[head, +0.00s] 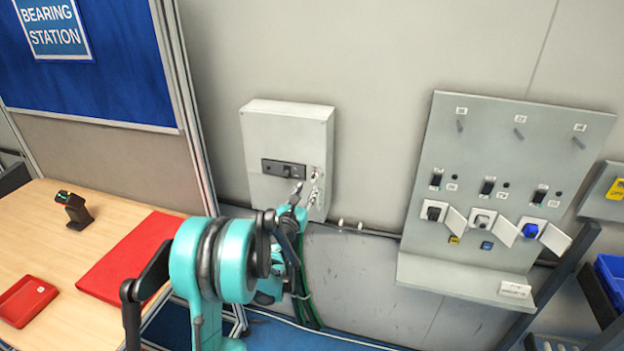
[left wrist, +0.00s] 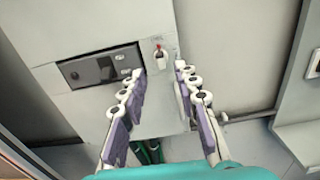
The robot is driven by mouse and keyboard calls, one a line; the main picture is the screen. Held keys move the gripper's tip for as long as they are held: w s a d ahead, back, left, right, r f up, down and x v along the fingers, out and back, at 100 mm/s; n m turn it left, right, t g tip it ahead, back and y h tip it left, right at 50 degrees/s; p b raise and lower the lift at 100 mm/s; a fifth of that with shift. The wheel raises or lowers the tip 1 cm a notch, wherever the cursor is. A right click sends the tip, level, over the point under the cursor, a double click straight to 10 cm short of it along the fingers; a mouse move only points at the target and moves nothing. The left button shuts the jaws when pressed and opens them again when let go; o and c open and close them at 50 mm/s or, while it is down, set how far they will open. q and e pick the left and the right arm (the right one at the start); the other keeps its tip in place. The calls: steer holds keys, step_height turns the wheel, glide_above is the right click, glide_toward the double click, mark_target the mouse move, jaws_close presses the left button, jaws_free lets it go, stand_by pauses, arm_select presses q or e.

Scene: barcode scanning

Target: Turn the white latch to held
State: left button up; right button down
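A small white latch with a red tip (left wrist: 160,56) sits on the front of a grey wall box (head: 287,125), right of a dark inset panel (left wrist: 98,67). In the head view the small fittings at the box's lower right are partly covered by my left gripper (head: 303,194). In the left wrist view my left gripper (left wrist: 159,73) is open, its two fingers apart on either side below the latch, with nothing between the pads. I cannot tell whether a finger touches the latch. My right gripper is not in view.
A grey board (head: 490,190) at the right carries black, white and blue knobs with open flaps. A wooden table (head: 60,240) at the left holds a scanner (head: 75,209), a red mat (head: 130,260) and a red tray (head: 26,301). Bare wall separates box and board.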

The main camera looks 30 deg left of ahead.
mark_target(313, 180)
arm_select(q)
steer(key=x, duration=0.6)
steer(key=shift+w+f, duration=0.1)
steer(key=shift+w, duration=0.3)
steer(key=shift+c, duration=0.4)
jaws_close()
